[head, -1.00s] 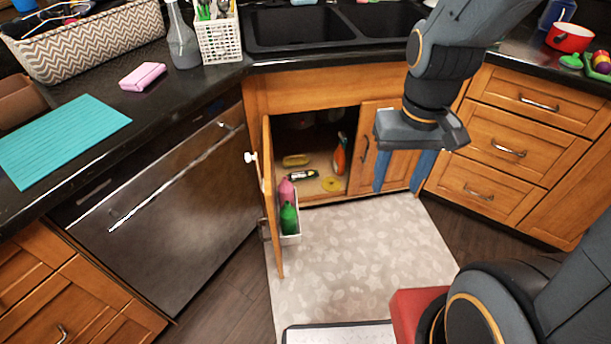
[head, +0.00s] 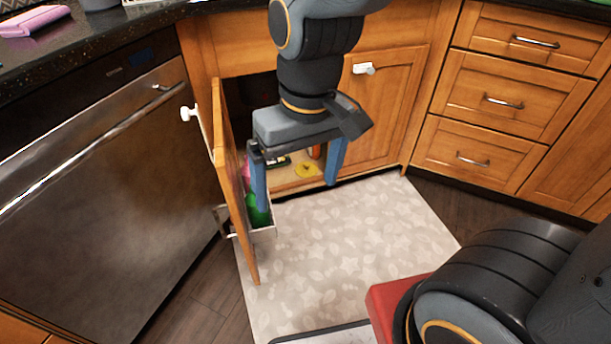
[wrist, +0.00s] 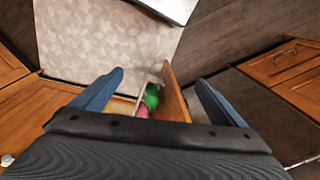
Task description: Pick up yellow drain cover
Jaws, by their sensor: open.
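The yellow drain cover (head: 306,170) lies flat on the floor of the open cabinet under the sink, near its front edge. In the head view it shows between my gripper's two blue fingers. My gripper (head: 299,197) is open and empty, pointing down in front of the cabinet opening, nearer to me than the cover. In the wrist view my gripper (wrist: 160,82) also shows open with nothing between the fingers. I cannot make out the drain cover in the wrist view.
The open cabinet door (head: 232,190) stands out on the left, close to my left finger. Its rack holds a green bottle (head: 258,212) and a pink one. An orange item (head: 316,151) stands inside the cabinet. A patterned mat (head: 340,250) covers the clear floor in front.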

